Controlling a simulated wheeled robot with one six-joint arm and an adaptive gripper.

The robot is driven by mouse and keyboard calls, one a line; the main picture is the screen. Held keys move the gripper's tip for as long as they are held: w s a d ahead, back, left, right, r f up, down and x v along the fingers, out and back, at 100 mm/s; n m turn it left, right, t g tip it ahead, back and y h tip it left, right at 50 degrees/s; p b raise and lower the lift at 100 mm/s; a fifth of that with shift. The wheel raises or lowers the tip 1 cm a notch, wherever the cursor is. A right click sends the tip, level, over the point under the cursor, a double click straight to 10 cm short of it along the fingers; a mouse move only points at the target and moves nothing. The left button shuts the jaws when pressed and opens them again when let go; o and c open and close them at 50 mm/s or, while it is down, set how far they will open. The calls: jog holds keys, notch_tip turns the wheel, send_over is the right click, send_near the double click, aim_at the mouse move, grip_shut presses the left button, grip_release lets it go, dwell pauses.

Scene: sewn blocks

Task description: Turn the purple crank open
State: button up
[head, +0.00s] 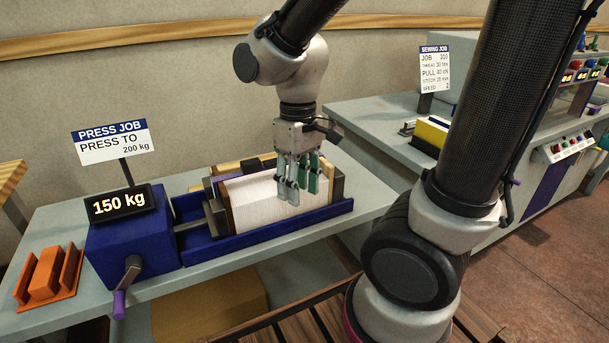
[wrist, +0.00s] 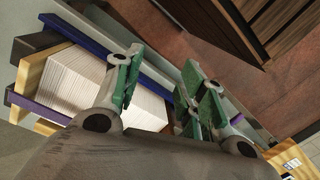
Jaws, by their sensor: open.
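The purple crank (head: 119,304) is the handle on the front of the blue press box (head: 140,245), at the left of the table in the head view. It hangs downward from a grey arm. My gripper (head: 297,190) is open, with green-padded fingers, above the right part of the white page block (head: 258,200) in the press. It is well to the right of the crank and apart from it. In the wrist view, my fingers (wrist: 155,85) are spread, with the page block (wrist: 85,80) to the left.
A display (head: 118,203) on the press box reads 150 kg. A sign (head: 110,140) says "PRESS TO 200 kg". An orange holder (head: 48,275) stands at the table's left end. A second bench (head: 380,115) with a sewing job sign is at the right.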

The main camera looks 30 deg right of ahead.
jog(key=shift+d+r, duration=0.35)
jog(key=shift+d, duration=0.3)
